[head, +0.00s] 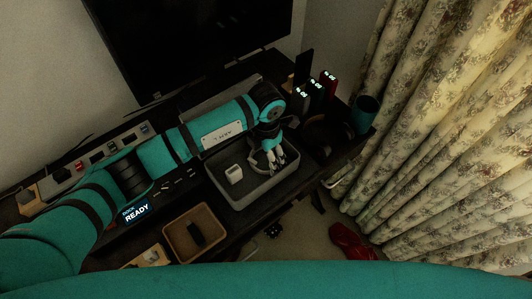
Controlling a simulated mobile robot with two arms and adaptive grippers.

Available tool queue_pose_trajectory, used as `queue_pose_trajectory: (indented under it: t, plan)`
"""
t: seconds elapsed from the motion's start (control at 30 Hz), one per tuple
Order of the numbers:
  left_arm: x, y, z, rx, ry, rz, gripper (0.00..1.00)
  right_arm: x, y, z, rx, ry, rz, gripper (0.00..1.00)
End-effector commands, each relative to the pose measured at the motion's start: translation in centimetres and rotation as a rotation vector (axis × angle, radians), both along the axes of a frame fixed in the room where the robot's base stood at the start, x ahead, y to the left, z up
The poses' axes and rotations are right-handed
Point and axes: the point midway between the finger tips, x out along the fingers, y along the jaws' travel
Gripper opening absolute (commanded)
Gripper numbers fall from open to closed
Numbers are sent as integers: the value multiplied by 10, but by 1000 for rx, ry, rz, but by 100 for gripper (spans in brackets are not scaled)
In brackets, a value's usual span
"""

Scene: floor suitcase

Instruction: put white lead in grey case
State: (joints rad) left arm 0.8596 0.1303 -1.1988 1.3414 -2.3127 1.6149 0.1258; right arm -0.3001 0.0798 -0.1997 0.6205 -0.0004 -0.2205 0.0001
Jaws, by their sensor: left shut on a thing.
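The grey case (239,205) stands open on the dark desk, its lid partly hidden behind my left arm. My left gripper (277,160) points down into the right part of the case and is shut on the white lead. Only a small pale loop of the lead (256,162) shows beside the fingers; the rest is hidden or too dark to tell. A small white block (234,175) sits inside the case, left of my gripper. My right gripper is not in view.
A brown tray (177,247) with a dark item stands left of the case. A power strip (93,160) lies at the far left. Devices with lit displays (317,89) and a teal cup (365,113) stand right. A red item (350,243) lies on the floor near the curtain (440,130).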

Motion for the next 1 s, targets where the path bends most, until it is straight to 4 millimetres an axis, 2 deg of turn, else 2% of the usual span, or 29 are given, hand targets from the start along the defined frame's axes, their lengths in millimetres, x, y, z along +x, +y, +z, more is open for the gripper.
queue_pose_trajectory:
  t: [0.03,0.07,0.13,0.4,0.57,1.0]
  plan:
    - [0,0,-3,0,0,0,47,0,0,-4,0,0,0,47]
    - [0,0,-2,0,0,0,81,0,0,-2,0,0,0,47]
    - [0,0,-2,0,0,0,89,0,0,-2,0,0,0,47]
    - [0,0,-1,0,0,0,89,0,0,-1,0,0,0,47]
    - [1,0,11,-2,-3,0,89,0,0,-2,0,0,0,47]
    - [1,0,99,1,-4,-1,89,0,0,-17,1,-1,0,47]
